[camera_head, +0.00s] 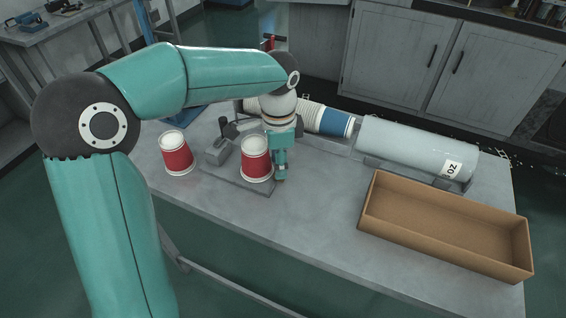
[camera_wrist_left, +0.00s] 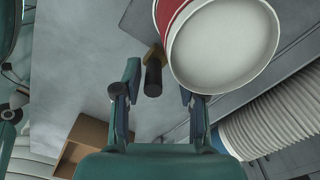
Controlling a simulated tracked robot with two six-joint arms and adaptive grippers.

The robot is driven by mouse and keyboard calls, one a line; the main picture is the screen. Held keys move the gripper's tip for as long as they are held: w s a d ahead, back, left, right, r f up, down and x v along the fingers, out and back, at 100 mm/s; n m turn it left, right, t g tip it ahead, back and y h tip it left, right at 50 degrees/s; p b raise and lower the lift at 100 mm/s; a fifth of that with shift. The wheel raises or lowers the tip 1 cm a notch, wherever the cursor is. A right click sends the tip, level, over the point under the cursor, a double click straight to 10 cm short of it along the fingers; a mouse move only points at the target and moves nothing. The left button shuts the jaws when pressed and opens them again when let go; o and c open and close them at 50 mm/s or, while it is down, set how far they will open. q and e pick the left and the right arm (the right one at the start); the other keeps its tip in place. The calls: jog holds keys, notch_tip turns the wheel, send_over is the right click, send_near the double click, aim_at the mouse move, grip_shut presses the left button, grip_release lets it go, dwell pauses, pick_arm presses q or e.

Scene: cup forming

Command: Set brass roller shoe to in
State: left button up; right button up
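A red and white cup (camera_head: 256,158) stands upright on a grey forming fixture (camera_head: 238,182). My left gripper (camera_head: 281,172) points down close to the right of this cup. In the left wrist view the same cup (camera_wrist_left: 222,42) fills the top right. A brass piece (camera_wrist_left: 153,54), which looks like the roller shoe, shows beside the cup, with a black knob (camera_wrist_left: 153,79) on its end. The left gripper (camera_wrist_left: 158,88) is open there, its fingers apart on either side of the knob. The brass piece cannot be made out in the head view. My right gripper is not in view.
A second red cup (camera_head: 177,153) stands left of the fixture. A grey block (camera_head: 217,151) with a dark lever is on the fixture's left. Behind lie a stack of cups (camera_head: 318,119) and a grey cylinder (camera_head: 415,148). An empty cardboard box (camera_head: 445,222) stands at right. The table front is clear.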

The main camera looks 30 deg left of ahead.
pick_arm(q)
jog(key=shift+d, duration=0.15)
jog(key=shift+r, duration=0.1)
notch_tip(320, 180, up, 12)
dwell(0.6)
jog(key=shift+f, duration=0.2)
